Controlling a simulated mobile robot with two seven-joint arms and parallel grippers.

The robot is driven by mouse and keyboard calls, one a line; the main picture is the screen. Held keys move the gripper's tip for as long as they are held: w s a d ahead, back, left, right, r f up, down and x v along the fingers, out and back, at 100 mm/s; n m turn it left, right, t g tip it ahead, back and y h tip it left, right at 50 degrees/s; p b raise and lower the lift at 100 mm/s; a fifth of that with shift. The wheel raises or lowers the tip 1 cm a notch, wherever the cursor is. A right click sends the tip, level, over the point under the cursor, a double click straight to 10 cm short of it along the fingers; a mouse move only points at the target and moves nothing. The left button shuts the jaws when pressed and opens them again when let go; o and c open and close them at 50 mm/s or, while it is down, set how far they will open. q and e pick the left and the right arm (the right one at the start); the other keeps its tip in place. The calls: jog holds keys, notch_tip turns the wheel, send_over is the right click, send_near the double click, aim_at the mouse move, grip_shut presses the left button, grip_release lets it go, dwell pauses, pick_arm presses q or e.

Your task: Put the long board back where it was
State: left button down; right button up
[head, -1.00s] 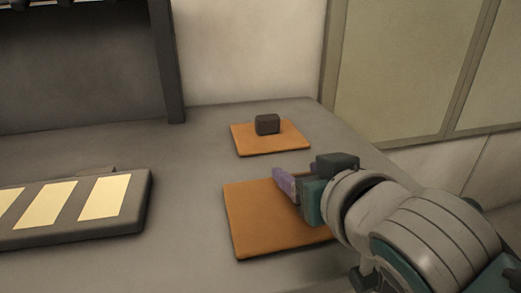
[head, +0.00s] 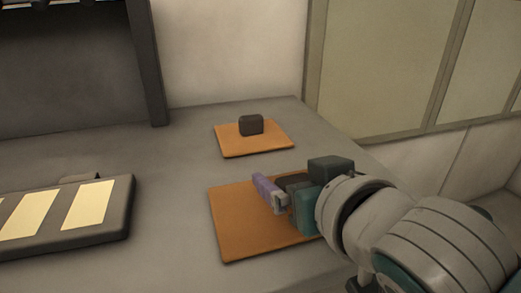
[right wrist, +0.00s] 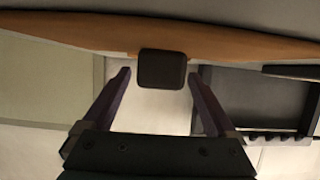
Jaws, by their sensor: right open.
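The larger orange board (head: 235,235) lies flat on the grey table at front right; it seems to be the long board. My right gripper (head: 270,192) is over its far half, purple fingers pointing left. A dark block, probably the board's knob, shows between the open fingers (right wrist: 162,88) in the right wrist view: the dark block (right wrist: 162,68) stands against an orange board edge (right wrist: 60,32). I see no contact between fingers and block. A smaller orange board (head: 240,144) with a dark knob (head: 251,125) lies behind. My left gripper is out of view.
A dark grey panel with cream rectangles (head: 120,225) lies at the left, cut off by the picture edge. A dark shelf frame (head: 145,60) stands at the back left. The table between panel and boards is clear. A wall with framed panes (head: 385,70) is at right.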

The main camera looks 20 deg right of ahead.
jog(key=p+v, duration=0.1)
jog(key=v, duration=0.8)
jog(key=shift+s+d+r, duration=0.1)
jog(key=shift+s+r, duration=0.05)
jog(key=shift+s, duration=0.15)
jog(key=s+d+f+g, duration=0.2)
jog(key=s+f+g, duration=0.1)
jog(key=s+g, duration=0.2)
jog(key=s+d+f+n+g, duration=0.1)
jog(key=s+f+g, duration=0.3)
jog(key=s, duration=0.6)
jog(key=shift+d+f+n+g, duration=0.2)
jog(key=shift+d+n+g, duration=0.1)
jog(key=shift+d+g, duration=0.3)
jog(key=shift+d+r, duration=0.1)
notch_tip(320, 180, up, 53)
jog(key=p, duration=5.3)
